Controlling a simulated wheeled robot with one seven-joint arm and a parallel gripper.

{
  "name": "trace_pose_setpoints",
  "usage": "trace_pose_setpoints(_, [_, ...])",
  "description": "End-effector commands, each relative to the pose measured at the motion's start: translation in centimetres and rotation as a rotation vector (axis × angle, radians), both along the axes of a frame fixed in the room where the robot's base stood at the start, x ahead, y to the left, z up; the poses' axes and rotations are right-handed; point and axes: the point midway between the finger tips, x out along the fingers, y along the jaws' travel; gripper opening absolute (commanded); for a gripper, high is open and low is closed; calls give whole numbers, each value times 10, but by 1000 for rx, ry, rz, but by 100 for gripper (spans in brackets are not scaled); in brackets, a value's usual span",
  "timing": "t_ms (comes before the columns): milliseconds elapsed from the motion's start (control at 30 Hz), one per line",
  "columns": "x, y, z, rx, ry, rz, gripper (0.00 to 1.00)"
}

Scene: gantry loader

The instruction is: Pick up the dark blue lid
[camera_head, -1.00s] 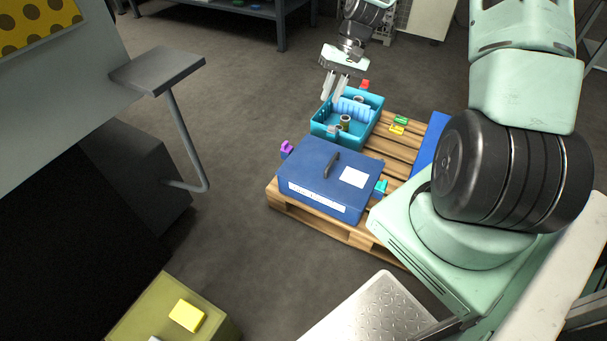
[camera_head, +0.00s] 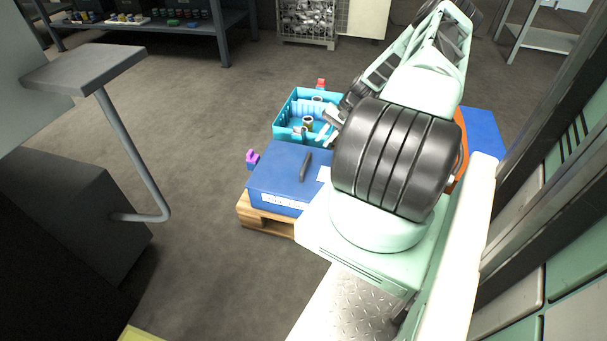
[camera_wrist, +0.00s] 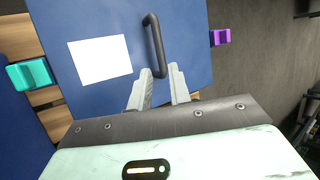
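The dark blue lid (camera_head: 272,168) lies flat on top of a box on the pallet, with a dark bar handle (camera_head: 305,166) and a white label. In the wrist view the lid (camera_wrist: 107,20) fills the middle, with its handle (camera_wrist: 154,46) running up from between the fingertips. My gripper (camera_wrist: 160,72) is open, its two fingers apart on either side of the handle's near end. I cannot tell how far the fingers are above the lid. In the head view my arm hides the right part of the lid and most of the gripper.
A teal crate (camera_head: 281,127) holding several items stands behind the box on the wooden pallet (camera_head: 262,219). A purple clip (camera_wrist: 221,37) and a teal clip (camera_wrist: 29,75) sit at opposite sides of the lid. A grey post with a ledge (camera_head: 130,140) stands to the left.

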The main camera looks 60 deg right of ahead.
Motion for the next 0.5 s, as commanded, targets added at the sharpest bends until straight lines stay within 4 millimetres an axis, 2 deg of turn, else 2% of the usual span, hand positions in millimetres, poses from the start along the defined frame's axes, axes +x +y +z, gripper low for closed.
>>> trace_pose_setpoints(33, [4, 6, -13, 3, 1, 3, 19])
trace_pose_setpoints(200, [17, 22, -38, 2, 0, 2, 19])
trace_pose_setpoints(500, [25, 32, -55, 0, 0, 1, 19])
